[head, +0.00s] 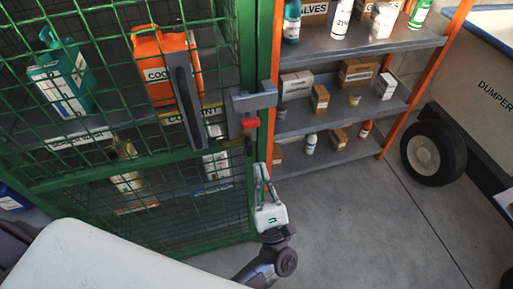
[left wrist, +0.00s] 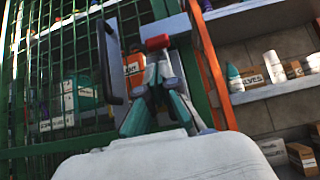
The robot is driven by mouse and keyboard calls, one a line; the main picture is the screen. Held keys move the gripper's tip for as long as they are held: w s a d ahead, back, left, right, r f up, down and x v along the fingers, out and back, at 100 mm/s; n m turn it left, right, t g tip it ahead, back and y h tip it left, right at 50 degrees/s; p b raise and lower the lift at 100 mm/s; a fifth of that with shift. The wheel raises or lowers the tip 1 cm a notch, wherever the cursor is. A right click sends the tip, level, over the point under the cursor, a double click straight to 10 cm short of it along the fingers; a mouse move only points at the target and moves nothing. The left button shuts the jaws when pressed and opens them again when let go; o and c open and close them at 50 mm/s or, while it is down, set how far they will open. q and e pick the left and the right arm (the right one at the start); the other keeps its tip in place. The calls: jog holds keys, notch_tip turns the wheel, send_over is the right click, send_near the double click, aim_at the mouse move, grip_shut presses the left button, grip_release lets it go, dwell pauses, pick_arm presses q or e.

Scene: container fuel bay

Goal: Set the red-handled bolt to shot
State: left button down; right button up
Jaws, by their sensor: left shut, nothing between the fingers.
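The grey bolt (head: 262,97) sits at the right edge of the green mesh cage door. Its red handle (head: 250,123) hangs just below the grey body, and it also shows in the left wrist view (left wrist: 157,42). I cannot tell how far the bolt is slid. My left gripper (head: 260,168) is below the red handle, pointing up towards it, shut and empty. In the left wrist view its fingers (left wrist: 160,75) rise towards the handle; whether they touch it is unclear. My right gripper is not in view.
A dark vertical door pull (head: 186,108) stands out from the green cage (head: 120,160), left of the bolt. Orange-framed shelves (head: 350,50) with boxes and bottles stand to the right. A dumper wheel (head: 433,152) is at far right. The grey floor between is clear.

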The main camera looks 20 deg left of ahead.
pick_arm(q)
jog(key=v, duration=0.4)
jog(key=shift+s+f, duration=0.1)
jog(key=shift+f, duration=0.15)
jog(key=w+d+f+m+g+h, duration=0.1)
jog(key=w+f+m+h, duration=0.1)
jog(key=f+m+h, duration=0.9)
jog(key=w+d+f+m+g+h, duration=0.1)
jog(key=d+f+m+h, duration=0.1)
jog(key=f+m+h, duration=0.8)
jog(key=s+a+f+m+g+y, duration=0.1)
jog(key=s+f+m+g, duration=0.15)
jog(key=f+m, duration=0.25)
jog(key=s+a+f+m+g+y, duration=0.1)
jog(key=f+m+g, duration=0.2)
jog(key=f+m, duration=0.25)
jog(key=s+a+f+m+g+y, duration=0.1)
jog(key=s+a+f+m+g, duration=0.2)
jog(key=s+f, duration=0.35)
jog(key=s+a+f+m+g+y, duration=0.1)
jog(key=s+a+f+m+g, duration=0.3)
jog(key=f, duration=0.4)
jog(key=s+a+f+m+g+y, duration=0.1)
jog(key=s+a+f+m+g, duration=0.2)
jog(key=s, duration=0.6)
jog(key=s+a+f+m+g+y, duration=0.1)
jog(key=s+a+f+m+g, duration=0.3)
jog(key=s, duration=0.5)
jog(key=shift+s+a, duration=0.4)
jog(key=shift+a, duration=0.55)
